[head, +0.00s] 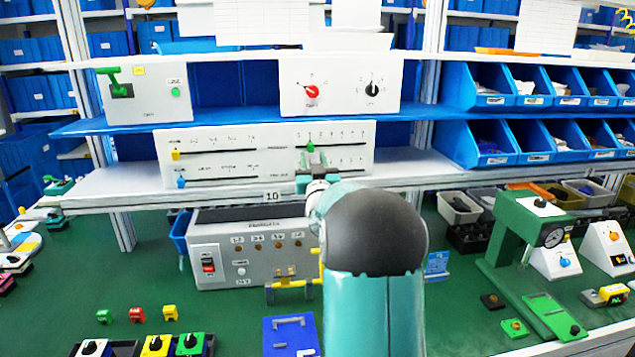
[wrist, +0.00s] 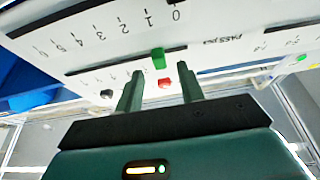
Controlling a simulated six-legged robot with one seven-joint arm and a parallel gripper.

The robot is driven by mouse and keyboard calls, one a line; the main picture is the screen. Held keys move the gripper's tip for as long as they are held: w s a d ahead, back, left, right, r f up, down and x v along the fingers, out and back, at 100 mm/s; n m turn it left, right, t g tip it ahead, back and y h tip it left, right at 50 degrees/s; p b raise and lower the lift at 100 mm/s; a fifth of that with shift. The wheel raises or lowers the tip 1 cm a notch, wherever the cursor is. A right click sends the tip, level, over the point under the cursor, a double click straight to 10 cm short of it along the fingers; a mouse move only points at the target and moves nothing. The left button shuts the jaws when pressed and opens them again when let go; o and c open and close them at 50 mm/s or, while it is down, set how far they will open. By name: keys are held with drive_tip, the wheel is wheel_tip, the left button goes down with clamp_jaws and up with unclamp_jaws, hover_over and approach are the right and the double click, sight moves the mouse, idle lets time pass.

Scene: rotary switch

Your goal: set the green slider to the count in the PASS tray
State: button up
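The green slider (head: 310,147) is a small knob at the left part of its slot, on the right half of the white slider panel (head: 264,150). In the upside-down wrist view its green knob (wrist: 158,58) lies just past my fingertips, between their lines. I cannot pick out the PASS tray.
A yellow slider (head: 176,154) and a blue slider (head: 181,182) are on the panel's left half. Above are a red dial (head: 311,91) and a black dial (head: 372,90). Below stands a box with a red switch (head: 208,265). A green press (head: 520,240) stands right.

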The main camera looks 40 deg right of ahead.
drive_tip(key=v, duration=1.1)
drive_tip(key=a+f+n+g+y, duration=0.1)
drive_tip(key=a+n+g+y, duration=0.4)
drive_tip(key=a, duration=1.5)
drive_tip(key=s+a+f+n+g+y, duration=0.1)
drive_tip(key=s+a+f+g+y, duration=0.2)
drive_tip(key=s+a, duration=0.6)
drive_tip(key=s+a+f+g+y, duration=0.4)
drive_tip(key=s+a, duration=0.5)
drive_tip(key=s, duration=0.4)
drive_tip(key=shift+a+n+g+y, duration=0.2)
drive_tip(key=shift+n+g+y, duration=0.1)
drive_tip(key=shift+n+g, duration=0.15)
drive_tip(key=shift+d, duration=0.15)
